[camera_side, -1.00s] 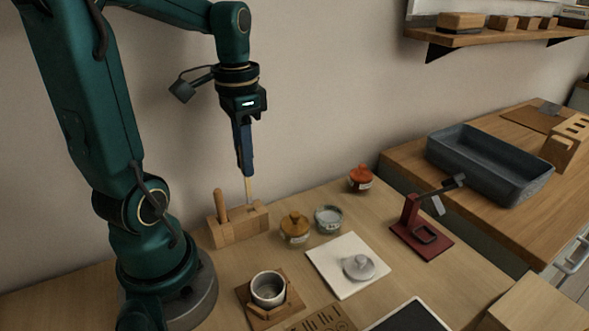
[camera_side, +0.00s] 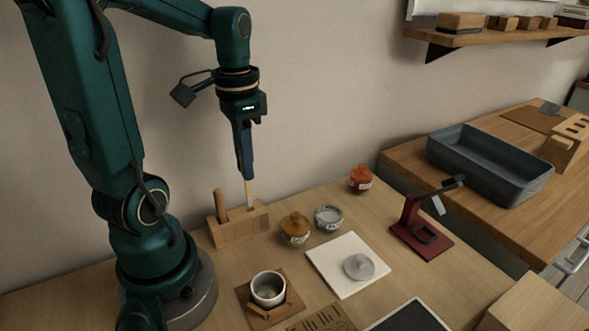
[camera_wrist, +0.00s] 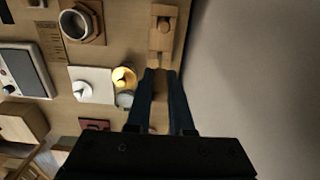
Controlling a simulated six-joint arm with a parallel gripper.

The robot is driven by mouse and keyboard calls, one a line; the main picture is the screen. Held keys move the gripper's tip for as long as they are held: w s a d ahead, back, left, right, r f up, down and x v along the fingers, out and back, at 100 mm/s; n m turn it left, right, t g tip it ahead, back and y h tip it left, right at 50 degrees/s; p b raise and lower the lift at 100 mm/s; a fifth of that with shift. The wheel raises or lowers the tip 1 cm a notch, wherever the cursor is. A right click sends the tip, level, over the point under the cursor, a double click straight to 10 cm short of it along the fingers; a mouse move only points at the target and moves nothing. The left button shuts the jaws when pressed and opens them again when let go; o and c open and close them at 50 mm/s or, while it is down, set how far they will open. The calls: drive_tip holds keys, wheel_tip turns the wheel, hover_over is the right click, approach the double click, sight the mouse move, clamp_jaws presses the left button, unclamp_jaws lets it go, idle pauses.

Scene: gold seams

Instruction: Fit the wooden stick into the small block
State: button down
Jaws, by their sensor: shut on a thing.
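My gripper (camera_side: 247,178) points straight down, shut on a thin wooden stick (camera_side: 249,192). The stick hangs below the fingertips, over the right part of the small wooden block (camera_side: 240,227). Its lower end meets the block's top in the side view; I cannot tell whether it is inside a hole. A thicker wooden handle (camera_side: 221,201) stands upright in the left part of the block. In the wrist view, the fingertips (camera_wrist: 160,73) are close to the near end of the block (camera_wrist: 162,45), and the fingers mostly hide the stick.
An amber jar (camera_side: 295,229), a grey jar (camera_side: 328,218) and a red jar (camera_side: 360,180) stand right of the block. A white tile (camera_side: 335,283) with a grey lid and a cup (camera_side: 268,288) on a wooden stand are in front. The wall is close behind.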

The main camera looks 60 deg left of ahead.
drive_tip(key=shift+f, duration=2.55)
idle(1.7)
drive_tip(key=c, duration=0.7)
unclamp_jaws()
drive_tip(key=shift+r, duration=0.1)
drive_tip(key=shift+r, duration=2.45)
drive_tip(key=shift+r, duration=2.55)
